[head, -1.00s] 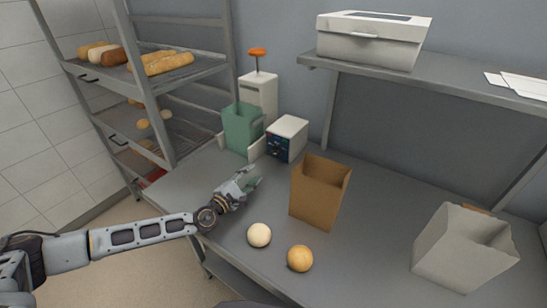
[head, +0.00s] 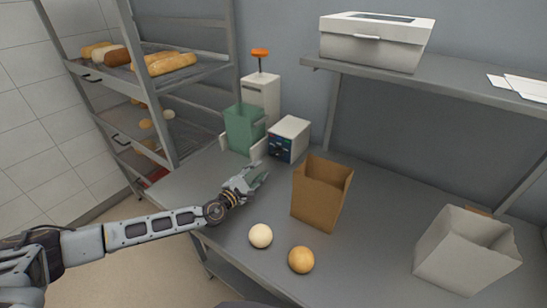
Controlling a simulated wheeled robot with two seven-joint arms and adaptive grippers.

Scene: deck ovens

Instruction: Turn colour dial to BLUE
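A small white box (head: 291,124) with a dark front panel (head: 281,149) stands on the grey counter near the wall. The panel carries small coloured marks, too small to read; I cannot make out a dial or its setting. My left gripper (head: 263,171) is over the counter, in front of and below the panel and apart from it, pointing toward the back right. Nothing shows in its fingers, and their gap is too small to judge. My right gripper is not in view.
A green container (head: 243,130) and a white dispenser with an orange top (head: 261,92) stand left of the box. A brown paper bag (head: 320,193), pale ball (head: 260,236), orange-tan ball (head: 301,260) and grey bin (head: 463,252) occupy the counter. A bread rack (head: 165,85) stands left.

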